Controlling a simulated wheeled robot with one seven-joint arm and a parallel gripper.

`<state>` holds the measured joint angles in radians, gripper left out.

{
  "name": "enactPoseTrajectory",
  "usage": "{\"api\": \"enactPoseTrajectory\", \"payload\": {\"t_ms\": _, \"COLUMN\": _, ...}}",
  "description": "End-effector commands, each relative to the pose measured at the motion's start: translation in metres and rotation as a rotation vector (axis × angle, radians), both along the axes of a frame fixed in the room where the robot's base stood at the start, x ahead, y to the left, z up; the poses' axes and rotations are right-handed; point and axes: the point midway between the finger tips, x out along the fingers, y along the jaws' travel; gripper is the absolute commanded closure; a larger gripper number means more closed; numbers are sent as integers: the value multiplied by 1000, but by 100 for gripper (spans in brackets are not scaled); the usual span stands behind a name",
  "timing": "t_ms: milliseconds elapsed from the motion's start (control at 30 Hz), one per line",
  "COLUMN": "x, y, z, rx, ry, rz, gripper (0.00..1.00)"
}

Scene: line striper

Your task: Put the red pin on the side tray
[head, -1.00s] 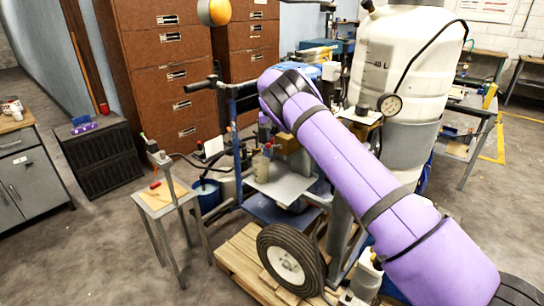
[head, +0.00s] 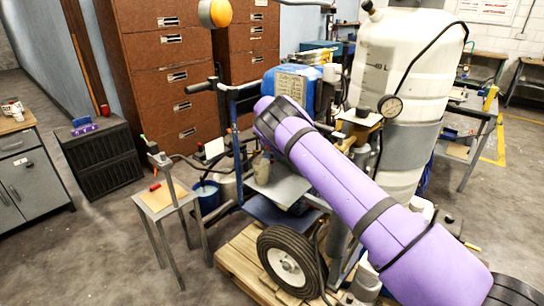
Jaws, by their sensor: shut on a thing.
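A small side table (head: 158,204) with a pale wooden top and grey legs stands left of the line striper. A small red item (head: 154,187) lies on its top, too small to tell if it is the red pin. My arm reaches from the lower right to the middle of the head view. I see no other clear red pin.
The line striper stands on a wooden pallet (head: 240,256), with a black tyre (head: 291,262) in front and a white tank (head: 402,70) behind. A blue canister (head: 285,88) is on the striper. A blue bucket (head: 206,195) sits beside it. Open floor lies at left.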

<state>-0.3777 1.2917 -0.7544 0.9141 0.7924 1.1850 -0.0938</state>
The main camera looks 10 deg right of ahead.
Motion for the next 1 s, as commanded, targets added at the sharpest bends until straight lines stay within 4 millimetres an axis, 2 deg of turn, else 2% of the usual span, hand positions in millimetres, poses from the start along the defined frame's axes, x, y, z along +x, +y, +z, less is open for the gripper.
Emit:
{"api": "enactPoseTrajectory", "payload": {"t_ms": 100, "x": 0, "y": 0, "z": -3, "rx": 0, "ry": 1, "rz": -1, "gripper": 100}}
{"api": "enactPoseTrajectory", "payload": {"t_ms": 133, "x": 0, "y": -1, "z": -3, "rx": -1, "ry": 0, "rz": -1, "gripper": 79}}
{"api": "enactPoseTrajectory", "payload": {"t_ms": 167, "x": 0, "y": 0, "z": -2, "rx": -1, "ry": 0, "rz": 0, "gripper": 73}}
{"api": "enactPoseTrajectory", "payload": {"t_ms": 433, "x": 0, "y": 0, "z": -2, "rx": 0, "ry": 0, "rz": 0, "gripper": 73}}
{"api": "enactPoseTrajectory", "payload": {"t_ms": 567, "x": 0, "y": 0, "z": 5, "rx": 1, "ry": -1, "rz": 0, "gripper": 73}}
{"api": "enactPoseTrajectory", "payload": {"t_ms": 667, "x": 1, "y": 0, "z": 20, "rx": 3, "ry": -2, "rz": -1, "gripper": 73}}
{"api": "enactPoseTrajectory", "payload": {"t_ms": 1000, "x": 1, "y": 0, "z": 86, "rx": 3, "ry": -2, "rz": 0, "gripper": 73}}
